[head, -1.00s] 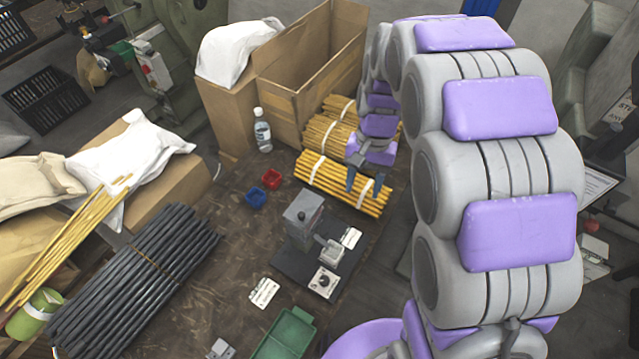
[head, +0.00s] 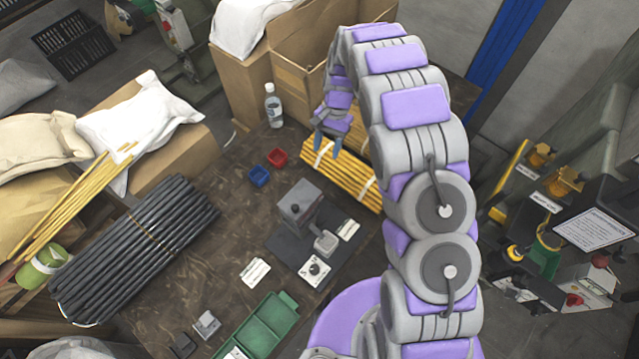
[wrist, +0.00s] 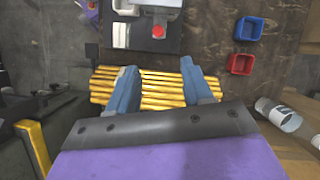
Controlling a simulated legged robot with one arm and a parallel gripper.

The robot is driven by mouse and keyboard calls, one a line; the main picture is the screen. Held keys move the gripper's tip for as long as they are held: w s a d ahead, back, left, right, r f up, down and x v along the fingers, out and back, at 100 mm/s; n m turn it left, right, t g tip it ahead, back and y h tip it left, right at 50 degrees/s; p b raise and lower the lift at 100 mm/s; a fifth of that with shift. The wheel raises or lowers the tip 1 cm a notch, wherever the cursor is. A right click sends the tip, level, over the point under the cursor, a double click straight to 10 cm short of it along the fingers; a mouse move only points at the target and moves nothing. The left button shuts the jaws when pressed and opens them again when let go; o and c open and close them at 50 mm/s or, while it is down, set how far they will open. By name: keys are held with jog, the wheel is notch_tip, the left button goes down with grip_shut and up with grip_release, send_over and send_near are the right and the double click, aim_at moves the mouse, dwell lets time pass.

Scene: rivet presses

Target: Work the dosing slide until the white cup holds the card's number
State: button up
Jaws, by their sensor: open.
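The dosing device has a grey upright housing (head: 298,203) on a dark base plate (head: 282,247). A small light-grey piece (head: 325,243) sits at its front right; I cannot tell whether it is the white cup. A white block with a dark round knob (head: 314,270) stands at the plate's front. White cards lie left of the plate (head: 255,272) and on its right (head: 348,230); their print is unreadable. My gripper (head: 328,145) is open and empty above the yellow bundle, behind the device. In the wrist view, a red spot (wrist: 158,31) shows on the housing beyond my open fingers (wrist: 158,68).
A blue tray (head: 259,176) and a red tray (head: 277,157) sit behind the device. Yellow rods (head: 350,178) lie bundled at the back, with a bottle (head: 273,105) near them. A green tray (head: 262,328) is in front, black rods (head: 135,248) at left.

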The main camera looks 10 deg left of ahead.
jog(key=x, duration=1.6)
jog(key=shift+s+d, duration=0.1)
jog(key=shift+s, duration=0.1)
jog(key=shift+c, duration=0.3)
grip_shut()
